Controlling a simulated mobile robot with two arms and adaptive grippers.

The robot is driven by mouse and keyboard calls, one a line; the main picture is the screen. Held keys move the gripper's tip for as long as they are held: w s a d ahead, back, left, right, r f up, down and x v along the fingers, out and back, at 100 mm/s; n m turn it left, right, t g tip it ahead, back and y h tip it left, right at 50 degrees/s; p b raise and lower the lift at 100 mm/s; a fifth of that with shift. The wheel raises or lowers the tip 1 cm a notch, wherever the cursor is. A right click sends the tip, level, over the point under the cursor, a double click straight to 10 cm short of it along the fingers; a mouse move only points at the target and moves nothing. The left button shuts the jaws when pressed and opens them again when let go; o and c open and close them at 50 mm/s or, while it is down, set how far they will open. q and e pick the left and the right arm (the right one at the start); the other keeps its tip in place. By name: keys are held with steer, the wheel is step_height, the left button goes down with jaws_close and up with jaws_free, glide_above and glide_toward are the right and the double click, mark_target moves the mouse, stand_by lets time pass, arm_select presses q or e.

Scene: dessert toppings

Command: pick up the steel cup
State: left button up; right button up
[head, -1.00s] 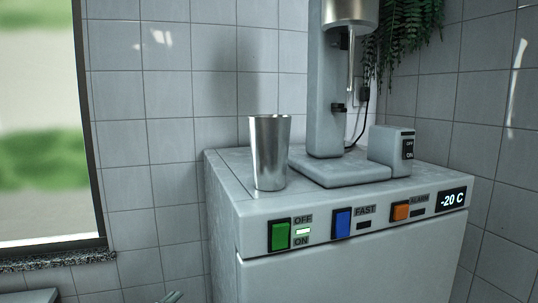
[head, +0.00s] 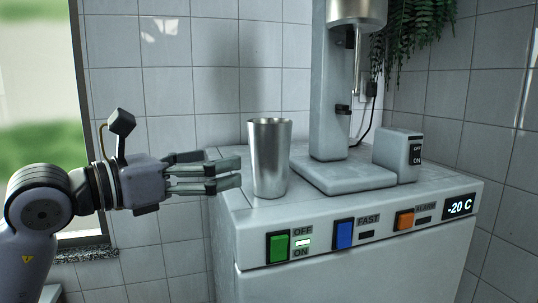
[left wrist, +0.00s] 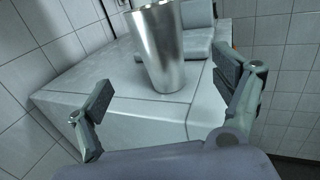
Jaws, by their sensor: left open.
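The steel cup (head: 269,160) stands upright on the top of the white freezer (head: 330,210), near its left front edge. My left gripper (head: 222,172) comes in from the left with its fingers pointing at the cup and ends just left of it. In the left wrist view the cup (left wrist: 158,48) stands ahead of the open fingers (left wrist: 168,80), roughly between their directions. The fingers are apart and nothing is held. My right gripper is not in view.
A grey mixer (head: 330,90) with a base plate stands right of the cup. A small switch box (head: 398,153) is beside it. A window (head: 35,120) is at the left and a hanging plant (head: 410,35) at the upper right. Tiled walls stand behind.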

mark_target(254, 154)
arm_select(q)
steer(key=p+x, duration=0.2)
steer(key=x, duration=0.5)
steer(key=p+x, duration=0.3)
steer(key=x, duration=0.1)
steer(key=shift+w+d+r, duration=0.15)
steer(key=shift+w+d, duration=0.1)
steer(key=shift+d, duration=0.05)
steer(key=shift+w+d, duration=0.2)
steer(key=shift+d, duration=0.1)
steer(key=shift+a, duration=0.1)
steer(key=shift+c, duration=0.8)
steer(key=c, duration=1.5)
